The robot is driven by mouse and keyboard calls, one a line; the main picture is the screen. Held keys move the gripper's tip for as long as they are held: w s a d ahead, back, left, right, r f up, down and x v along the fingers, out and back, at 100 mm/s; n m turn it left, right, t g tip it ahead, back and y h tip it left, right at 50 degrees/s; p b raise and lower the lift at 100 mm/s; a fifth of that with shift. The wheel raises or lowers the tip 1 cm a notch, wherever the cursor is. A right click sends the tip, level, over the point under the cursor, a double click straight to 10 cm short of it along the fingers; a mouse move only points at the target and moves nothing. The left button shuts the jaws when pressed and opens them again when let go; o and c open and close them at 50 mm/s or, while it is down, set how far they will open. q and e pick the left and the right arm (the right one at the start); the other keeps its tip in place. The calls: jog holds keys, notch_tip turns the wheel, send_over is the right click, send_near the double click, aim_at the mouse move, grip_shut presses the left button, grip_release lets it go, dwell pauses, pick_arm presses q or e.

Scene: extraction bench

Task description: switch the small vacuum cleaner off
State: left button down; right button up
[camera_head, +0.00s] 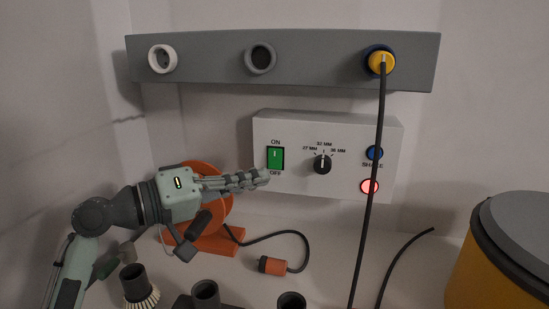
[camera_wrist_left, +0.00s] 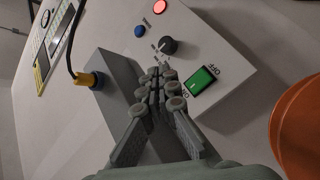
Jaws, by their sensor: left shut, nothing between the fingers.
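A white control box (camera_head: 335,135) is on the back wall. It carries a green rocker switch (camera_head: 275,158) between the words ON and OFF, a black dial (camera_head: 322,164), a blue button (camera_head: 374,153) and a red lamp (camera_head: 369,186) that glows. The switch also shows in the left wrist view (camera_wrist_left: 202,82). My left gripper (camera_head: 264,177) is shut and empty, its fingertips just below and left of the switch near the OFF label. Contact with the box cannot be told. A yellow drum with a grey lid (camera_head: 505,262), perhaps the vacuum cleaner, stands at the right, partly cut off.
A grey rail (camera_head: 215,70) with ports runs above the box. A yellow plug (camera_head: 381,62) sits in its right port, and its black cable hangs across the box. An orange reel (camera_head: 218,238) stands behind my left gripper. An orange connector (camera_head: 272,265) and dark nozzles (camera_head: 205,292) are on the bench.

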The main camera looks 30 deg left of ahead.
aim_at(275, 159)
pick_arm(q)
jog(key=w+a+f, duration=0.1)
jog(key=w+a, duration=0.1)
jog(key=w, duration=0.6)
jog(key=shift+w+a+f+b, duration=0.15)
jog(key=shift+w+f+b, duration=0.05)
jog(key=shift+b, duration=0.15)
pick_arm(e)
jog(key=shift+s+r, duration=0.15)
jog(key=shift+r, duration=0.4)
jog(key=shift+w+r, duration=0.1)
jog(key=shift+w, duration=0.1)
jog(key=shift+w+r, duration=0.15)
jog(key=shift+w, duration=0.25)
jog(key=shift+s, duration=0.2)
